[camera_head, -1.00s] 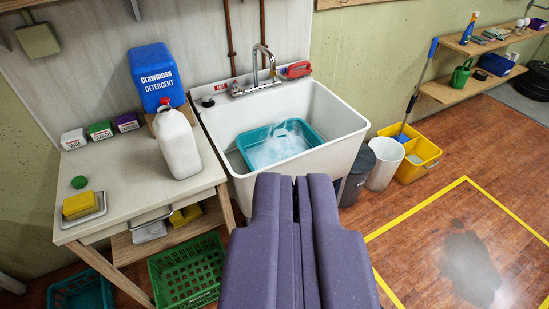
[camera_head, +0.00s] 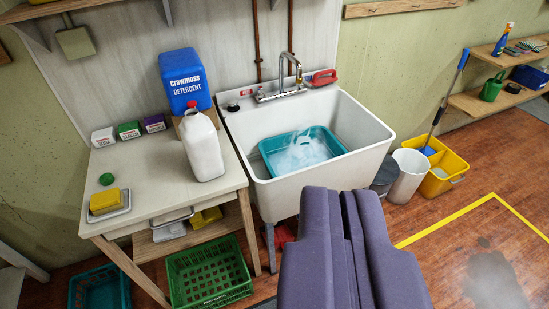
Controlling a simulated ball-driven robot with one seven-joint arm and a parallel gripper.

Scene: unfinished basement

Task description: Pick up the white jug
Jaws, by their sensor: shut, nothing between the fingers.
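The white jug (camera_head: 203,148) has a red cap and stands upright on the worktop (camera_head: 160,183), near its right edge and just in front of the blue detergent container. My gripper (camera_head: 334,192) is at the lower middle right of the view, with its purple fingers shut and nothing between them. It is apart from the jug, to the right of it and lower in the picture, in front of the sink.
The white sink (camera_head: 335,157) holds a teal basin (camera_head: 344,147) and stands right of the worktop. The blue detergent container (camera_head: 184,80) is behind the jug. A yellow sponge (camera_head: 105,200) lies at left. A green crate (camera_head: 208,272) sits below. Bins (camera_head: 409,174) stand right of the sink.

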